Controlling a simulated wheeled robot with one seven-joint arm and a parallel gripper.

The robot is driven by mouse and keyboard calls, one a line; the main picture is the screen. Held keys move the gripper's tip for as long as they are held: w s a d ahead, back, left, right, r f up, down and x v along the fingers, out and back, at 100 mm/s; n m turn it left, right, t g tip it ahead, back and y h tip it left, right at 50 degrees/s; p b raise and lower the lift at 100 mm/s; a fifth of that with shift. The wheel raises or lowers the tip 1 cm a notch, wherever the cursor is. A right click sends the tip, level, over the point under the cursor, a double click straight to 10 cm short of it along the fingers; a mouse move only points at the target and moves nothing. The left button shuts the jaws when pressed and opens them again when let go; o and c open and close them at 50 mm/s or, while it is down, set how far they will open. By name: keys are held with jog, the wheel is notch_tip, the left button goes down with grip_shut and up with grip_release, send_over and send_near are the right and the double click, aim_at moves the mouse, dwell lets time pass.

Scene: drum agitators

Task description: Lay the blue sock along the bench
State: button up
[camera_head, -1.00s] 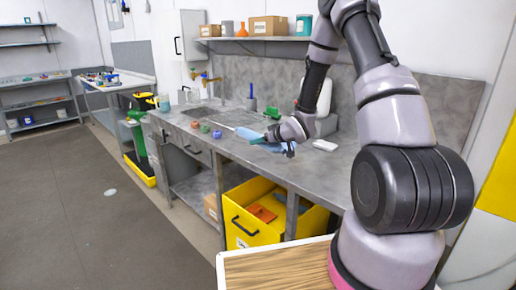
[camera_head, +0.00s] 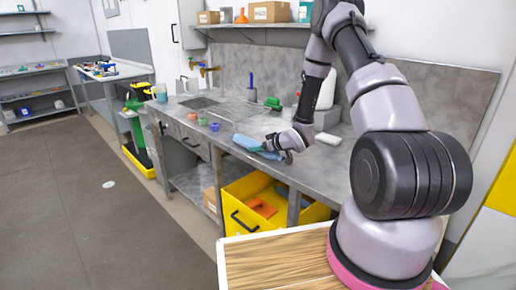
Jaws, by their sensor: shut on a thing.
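The blue sock (camera_head: 246,142) is a light blue strip at the front part of the grey bench (camera_head: 322,170), right of the small cups. My gripper (camera_head: 284,156) is shut on the sock near its right end. The sock stretches out to the left of the gripper. The fingertips are small and partly hidden, and I cannot tell whether the sock touches the bench top or hangs just above it.
Small coloured cups (camera_head: 214,126) stand on the bench to the left, near the sink (camera_head: 200,104). A white item (camera_head: 328,139) and a green item (camera_head: 273,103) lie farther back. A wooden top (camera_head: 280,262) is in front.

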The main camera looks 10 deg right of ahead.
jog(key=shift+f, duration=0.15)
jog(key=o, duration=1.5)
